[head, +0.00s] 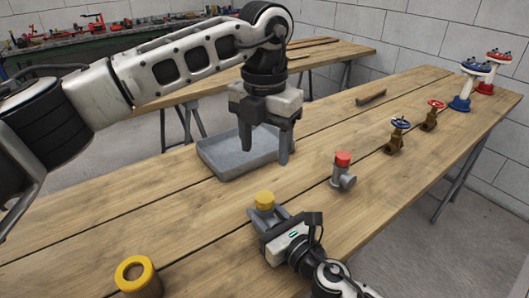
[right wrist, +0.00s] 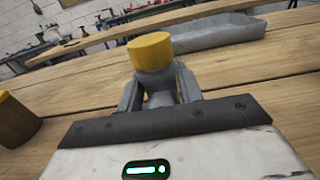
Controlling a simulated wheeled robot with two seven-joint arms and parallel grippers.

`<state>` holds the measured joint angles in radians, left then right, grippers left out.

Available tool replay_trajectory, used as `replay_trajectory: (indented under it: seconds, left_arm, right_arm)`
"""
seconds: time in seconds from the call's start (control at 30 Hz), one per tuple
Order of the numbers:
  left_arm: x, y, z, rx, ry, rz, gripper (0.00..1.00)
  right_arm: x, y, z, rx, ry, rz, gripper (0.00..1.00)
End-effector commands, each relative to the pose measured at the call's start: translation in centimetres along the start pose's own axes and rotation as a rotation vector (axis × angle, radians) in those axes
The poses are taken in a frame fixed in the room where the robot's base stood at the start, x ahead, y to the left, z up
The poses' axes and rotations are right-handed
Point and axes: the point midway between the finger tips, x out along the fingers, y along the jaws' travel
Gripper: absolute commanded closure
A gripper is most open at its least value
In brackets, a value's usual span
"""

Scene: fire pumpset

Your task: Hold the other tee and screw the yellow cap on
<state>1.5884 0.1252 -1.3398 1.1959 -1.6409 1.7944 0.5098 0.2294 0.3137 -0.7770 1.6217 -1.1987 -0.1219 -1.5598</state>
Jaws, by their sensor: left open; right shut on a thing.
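The yellow cap (head: 264,199) sits on top of a grey tee, upright on the wooden table; in the right wrist view the yellow cap (right wrist: 150,51) covers the top of the grey tee (right wrist: 159,91). I cannot tell how far it is screwed on. My right gripper (head: 262,216) is shut on this tee low at the table, its fingers on either side of the body. My left gripper (head: 266,148) is open and empty, pointing down above the table, beyond the yellow cap. Another grey tee (head: 343,180) with a red cap (head: 342,159) stands to the right.
A grey tray (head: 215,165) lies behind my left gripper. A yellow ring-topped part (head: 137,275) stands at the front left. Brass valves with blue (head: 398,137) and red (head: 432,114) handwheels and flanged blue (head: 464,92) and red (head: 492,75) units stand at the right.

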Motion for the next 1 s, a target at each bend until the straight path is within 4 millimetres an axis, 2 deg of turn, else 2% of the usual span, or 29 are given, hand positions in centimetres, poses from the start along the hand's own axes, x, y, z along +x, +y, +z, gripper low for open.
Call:
replay_trajectory:
  seconds: [0.17,0.2,0.3,0.67,0.77,1.0]
  left_arm:
    - [0.0,0.0,0.0,0.000,0.000,0.000,0.40]
    - [0.0,0.0,0.0,0.000,0.000,0.000,0.40]
    - [0.0,0.0,0.0,0.000,0.000,0.000,0.40]
    - [0.1,0.0,0.0,0.000,0.000,0.000,0.40]
    - [0.1,0.0,0.0,0.000,0.000,0.000,0.40]
    - [1.0,0.0,0.0,0.000,0.000,0.000,0.40]
  right_arm:
    - [0.0,0.0,0.0,0.000,0.000,0.000,1.00]
    - [0.0,0.0,0.0,0.000,0.000,0.000,0.61]
    - [0.0,0.0,0.0,0.000,0.000,0.000,0.39]
    - [-0.6,0.0,-0.1,0.000,0.001,-0.001,0.39]
    - [-1.9,-0.1,-0.2,-0.001,0.003,-0.001,0.39]
    - [-7.5,0.0,-0.5,0.000,0.005,0.000,0.39]
